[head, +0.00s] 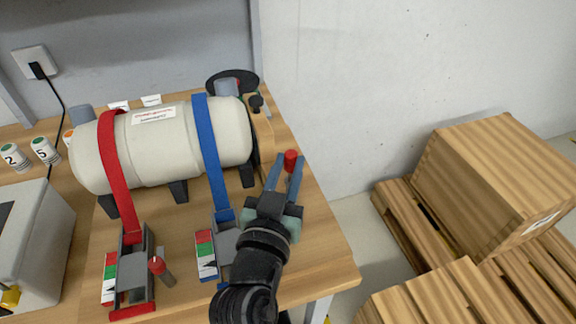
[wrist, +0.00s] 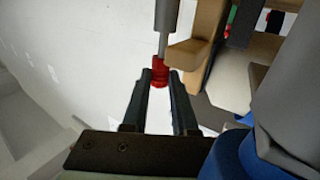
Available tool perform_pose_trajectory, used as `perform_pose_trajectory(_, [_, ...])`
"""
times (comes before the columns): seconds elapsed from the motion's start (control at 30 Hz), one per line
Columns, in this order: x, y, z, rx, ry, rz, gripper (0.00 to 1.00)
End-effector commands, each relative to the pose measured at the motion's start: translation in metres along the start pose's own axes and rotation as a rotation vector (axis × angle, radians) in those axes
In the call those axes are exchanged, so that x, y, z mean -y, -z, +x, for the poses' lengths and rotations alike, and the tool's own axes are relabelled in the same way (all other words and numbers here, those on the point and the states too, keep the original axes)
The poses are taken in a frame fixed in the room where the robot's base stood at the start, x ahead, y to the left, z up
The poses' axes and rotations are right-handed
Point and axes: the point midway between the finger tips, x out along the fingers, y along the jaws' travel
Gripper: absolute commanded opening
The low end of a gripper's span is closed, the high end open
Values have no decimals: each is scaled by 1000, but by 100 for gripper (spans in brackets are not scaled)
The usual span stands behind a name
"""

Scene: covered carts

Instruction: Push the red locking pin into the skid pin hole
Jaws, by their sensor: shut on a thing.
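My gripper (head: 289,168) is shut on the red locking pin (head: 290,157), near the right end of the white tank (head: 175,140). In the wrist view the fingertips (wrist: 160,82) pinch the pin's red head (wrist: 160,70). A thin grey shaft (wrist: 163,45) runs up from it to a thicker grey cylinder (wrist: 169,14). I cannot tell whether that cylinder is part of the pin. A tan block (wrist: 188,53) is close beside the shaft. The skid pin hole is not visible, and I cannot tell whether the pin is in it.
A red strap (head: 115,165) and a blue strap (head: 208,145) cross the tank, each leading to a ratchet. A red-topped grey piece (head: 160,268) stands by the left ratchet. A grey box (head: 35,235) is at left. Right of the table are pallets and a wooden crate (head: 490,170).

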Motion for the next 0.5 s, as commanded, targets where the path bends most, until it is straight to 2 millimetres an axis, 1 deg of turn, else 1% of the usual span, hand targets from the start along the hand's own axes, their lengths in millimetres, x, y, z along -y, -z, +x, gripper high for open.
perform_pose_trajectory(0.1, [0, -4, 0, -1, 0, 0, 0])
perform_pose_trajectory(0.13, [0, -3, 0, 0, 0, 0, 32])
perform_pose_trajectory(0.3, [0, -4, 0, 3, 0, -1, 61])
perform_pose_trajectory(0.5, [0, -5, 0, 6, -1, -1, 61])
